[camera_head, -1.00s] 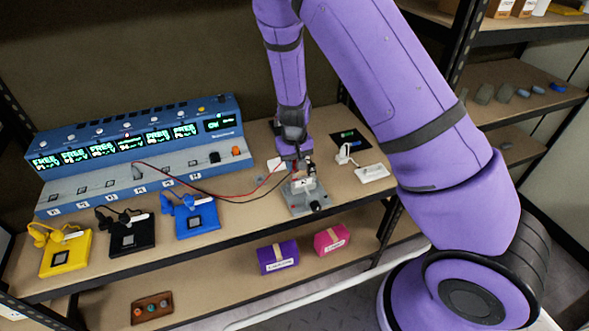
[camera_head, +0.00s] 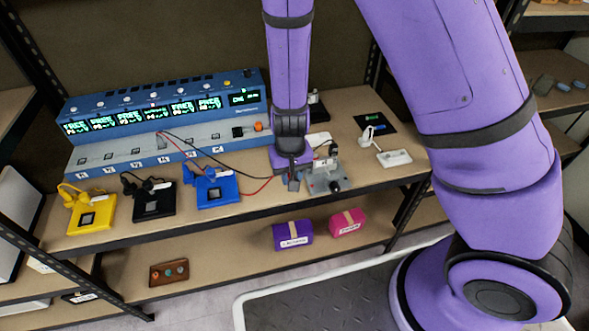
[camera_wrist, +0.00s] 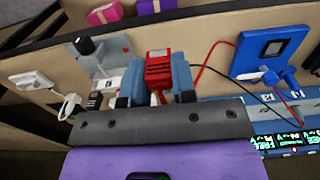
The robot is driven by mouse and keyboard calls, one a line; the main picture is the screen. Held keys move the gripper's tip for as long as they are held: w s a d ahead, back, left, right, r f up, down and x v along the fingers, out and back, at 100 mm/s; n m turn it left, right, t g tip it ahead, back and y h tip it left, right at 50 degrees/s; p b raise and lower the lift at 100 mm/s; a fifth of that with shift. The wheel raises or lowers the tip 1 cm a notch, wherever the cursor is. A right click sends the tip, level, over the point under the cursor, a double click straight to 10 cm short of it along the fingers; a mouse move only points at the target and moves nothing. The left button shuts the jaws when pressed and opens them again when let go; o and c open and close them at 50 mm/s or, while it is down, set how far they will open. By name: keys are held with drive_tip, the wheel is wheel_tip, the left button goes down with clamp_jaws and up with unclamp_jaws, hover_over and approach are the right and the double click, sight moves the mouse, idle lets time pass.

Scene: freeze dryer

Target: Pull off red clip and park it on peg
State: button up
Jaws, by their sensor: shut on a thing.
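My gripper (camera_head: 292,181) is shut on the red clip (camera_wrist: 158,68), which sits between its two fingers in the wrist view. In the head view my gripper hides the clip. A red lead (camera_head: 259,187) runs to it from the blue machine. The grey fixture with a black knob (camera_head: 328,181) stands just right of my gripper in the head view and left of it in the wrist view (camera_wrist: 118,50). The clip appears apart from the fixture. I cannot tell which part is the peg.
The blue machine (camera_head: 100,106) with lit displays stands at the back left. Yellow (camera_head: 92,222), black (camera_head: 154,213) and blue (camera_head: 232,190) pads line the shelf front. A white stand (camera_head: 394,158) is on the right. A black lead (camera_head: 226,163) crosses behind my gripper.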

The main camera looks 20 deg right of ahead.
drive_tip(key=shift+r, duration=0.1)
drive_tip(key=shift+r, duration=1.3)
drive_tip(key=w+d, duration=0.3)
drive_tip(key=w, duration=0.5)
drive_tip(key=shift+w, duration=0.25)
drive_tip(key=shift+d, duration=0.15)
drive_tip(key=w+d, duration=0.3)
drive_tip(key=w, duration=0.5)
drive_tip(key=shift+w, duration=0.2)
drive_tip(key=shift+w+d, duration=0.1)
drive_tip(key=w+d, duration=0.3)
drive_tip(key=w, duration=0.5)
